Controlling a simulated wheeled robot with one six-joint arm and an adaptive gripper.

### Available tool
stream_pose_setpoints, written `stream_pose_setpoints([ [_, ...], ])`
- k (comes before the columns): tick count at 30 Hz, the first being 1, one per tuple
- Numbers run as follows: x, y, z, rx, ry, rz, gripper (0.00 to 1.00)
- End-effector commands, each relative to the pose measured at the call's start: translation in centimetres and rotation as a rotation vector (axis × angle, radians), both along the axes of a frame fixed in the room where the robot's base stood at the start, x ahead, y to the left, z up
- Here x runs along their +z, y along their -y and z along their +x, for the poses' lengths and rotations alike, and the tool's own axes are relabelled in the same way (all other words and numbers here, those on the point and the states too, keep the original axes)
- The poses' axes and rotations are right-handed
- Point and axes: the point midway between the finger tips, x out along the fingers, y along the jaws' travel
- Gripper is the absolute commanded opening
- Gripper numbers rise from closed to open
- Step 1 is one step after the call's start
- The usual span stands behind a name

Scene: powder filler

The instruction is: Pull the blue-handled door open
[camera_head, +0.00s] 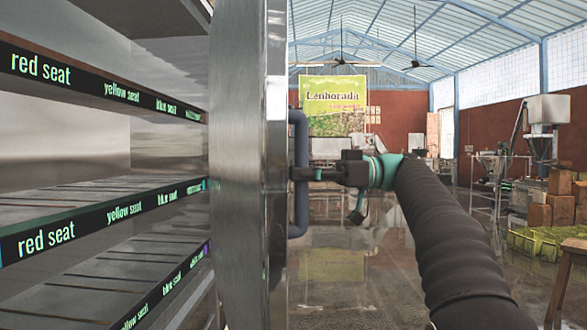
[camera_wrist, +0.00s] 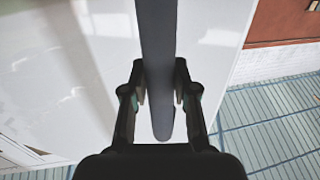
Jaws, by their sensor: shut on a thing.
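The metal door (camera_head: 238,150) stands swung open, seen nearly edge-on in the head view, with shelves showing to its left. Its blue vertical handle (camera_head: 299,212) is on the door's right-hand face. My gripper (camera_head: 302,174) reaches it from the right and is shut around the handle at about mid-height. In the wrist view, the two fingers of my gripper (camera_wrist: 160,88) sit on either side of the dark handle bar (camera_wrist: 158,40). The pale door face (camera_wrist: 215,50) lies behind the bar. The fingertips' contact is partly hidden in the head view.
Shelves (camera_head: 75,225) labelled red seat, yellow seat and blue seat fill the left. On the right stand machinery (camera_head: 540,130), cardboard boxes (camera_head: 562,208), yellow-green crates (camera_head: 545,247) and a wooden stool (camera_head: 570,270). The shiny floor (camera_head: 345,270) between door and machinery looks open.

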Motion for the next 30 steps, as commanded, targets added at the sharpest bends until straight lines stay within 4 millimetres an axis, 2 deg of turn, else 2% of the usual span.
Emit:
stream_pose_setpoints([
  [6, -0.5, 0.1, 0.2, -0.002, -0.007, -0.004, 0.00],
  [7, -0.6, 0.1, 0.2, -0.001, -0.007, -0.004, 0.30],
  [10, -0.6, 0.1, 0.2, -0.001, -0.007, -0.004, 0.54],
  [20, -0.3, 0.3, 0.1, -0.002, -0.003, -0.004, 0.54],
  [23, -0.4, 1.2, 0.2, -0.002, -0.002, -0.004, 0.54],
  [30, -0.4, 4.9, 0.4, -0.005, -0.002, -0.004, 0.54],
])
